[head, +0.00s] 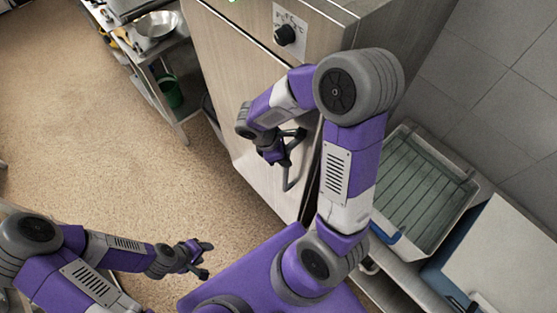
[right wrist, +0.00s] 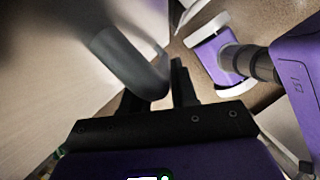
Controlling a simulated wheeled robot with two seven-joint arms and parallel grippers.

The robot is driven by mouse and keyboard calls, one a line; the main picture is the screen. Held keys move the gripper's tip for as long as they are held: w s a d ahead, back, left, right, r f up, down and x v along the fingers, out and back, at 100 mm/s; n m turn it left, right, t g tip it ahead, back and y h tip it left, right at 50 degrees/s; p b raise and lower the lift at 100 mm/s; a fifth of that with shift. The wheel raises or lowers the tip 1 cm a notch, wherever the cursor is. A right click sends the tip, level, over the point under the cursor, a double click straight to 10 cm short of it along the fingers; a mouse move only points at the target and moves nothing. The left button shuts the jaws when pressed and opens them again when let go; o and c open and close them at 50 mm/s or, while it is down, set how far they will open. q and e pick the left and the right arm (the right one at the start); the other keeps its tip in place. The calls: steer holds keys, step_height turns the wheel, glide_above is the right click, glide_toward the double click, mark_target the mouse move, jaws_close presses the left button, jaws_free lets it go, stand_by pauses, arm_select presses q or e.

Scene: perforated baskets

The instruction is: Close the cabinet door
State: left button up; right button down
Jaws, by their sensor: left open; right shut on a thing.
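A dark line shows along the door's right edge; I cannot tell how far the door stands open. The grey bar handle (head: 290,181) is on the door's right side. My right gripper (head: 284,152) is shut on the handle, which also shows in the right wrist view (right wrist: 128,62) between the dark fingers. My right arm hides part of the door and cabinet side. My left gripper (head: 203,259) is open and empty above the floor, away from the door.
A shelf unit with a metal bowl (head: 156,25) and a green bucket (head: 170,91) stands left of the cabinet. A counter with a sink tray (head: 445,220) lies at the right, near my right arm. The speckled floor (head: 90,130) in front of the door is clear.

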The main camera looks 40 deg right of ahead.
steer(key=shift+s+d, duration=0.2)
steer(key=shift+d, duration=0.05)
steer(key=c, duration=1.3)
jaws_free()
steer(key=shift+c, duration=0.2)
steer(key=shift+o, duration=1.8)
steer(key=shift+s+d, duration=0.1)
steer(key=shift+d, duration=0.1)
steer(key=v, duration=0.7)
steer(key=shift+a+r, duration=0.15)
steer(key=shift+r, duration=0.1)
steer(key=shift+a+f, duration=0.1)
